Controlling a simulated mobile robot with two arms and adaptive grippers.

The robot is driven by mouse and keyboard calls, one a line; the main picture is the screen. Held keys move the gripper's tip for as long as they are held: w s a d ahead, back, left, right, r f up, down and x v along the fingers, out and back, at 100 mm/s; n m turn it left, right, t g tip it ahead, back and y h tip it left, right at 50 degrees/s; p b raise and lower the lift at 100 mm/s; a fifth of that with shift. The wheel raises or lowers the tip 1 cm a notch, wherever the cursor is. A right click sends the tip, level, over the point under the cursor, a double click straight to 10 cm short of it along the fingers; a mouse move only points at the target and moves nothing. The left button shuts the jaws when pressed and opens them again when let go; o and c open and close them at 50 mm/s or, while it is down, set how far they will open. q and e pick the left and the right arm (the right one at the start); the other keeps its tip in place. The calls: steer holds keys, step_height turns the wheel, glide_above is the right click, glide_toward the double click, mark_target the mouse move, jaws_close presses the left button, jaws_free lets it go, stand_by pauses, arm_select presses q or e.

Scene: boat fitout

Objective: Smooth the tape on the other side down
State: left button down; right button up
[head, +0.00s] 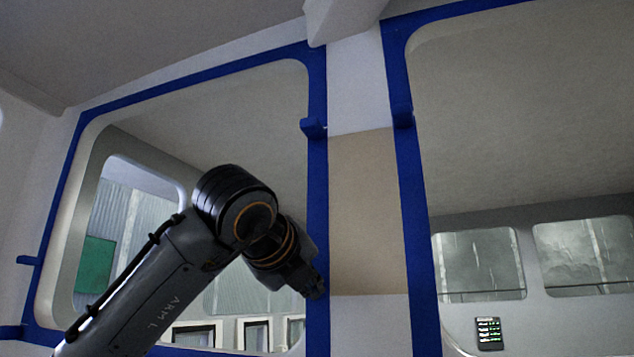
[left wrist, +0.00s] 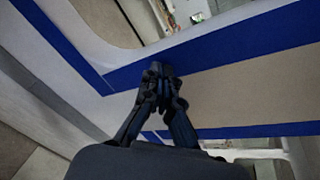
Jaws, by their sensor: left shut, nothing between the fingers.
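Blue tape frames the left window, and its right-hand strip (head: 317,185) runs down beside a beige panel. A small flap (head: 313,128) stands out from that strip near its top. Another blue strip (head: 410,200) runs down the panel's other side, with a raised flap (head: 402,115). My left gripper (head: 316,290) is shut and empty at the lower part of the left window's strip. In the left wrist view its fingertips (left wrist: 160,70) overlap a blue strip (left wrist: 215,50); I cannot tell if they touch it. My right gripper is not in view.
The beige panel (head: 362,215) fills the middle of the pillar between the two windows. Small blue tabs (head: 27,260) stick out at the far left edge. A small dark display (head: 489,333) shows at lower right.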

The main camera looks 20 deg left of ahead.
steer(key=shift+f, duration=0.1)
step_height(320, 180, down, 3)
steer(key=b, duration=0.3)
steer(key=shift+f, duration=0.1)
stand_by(0.4)
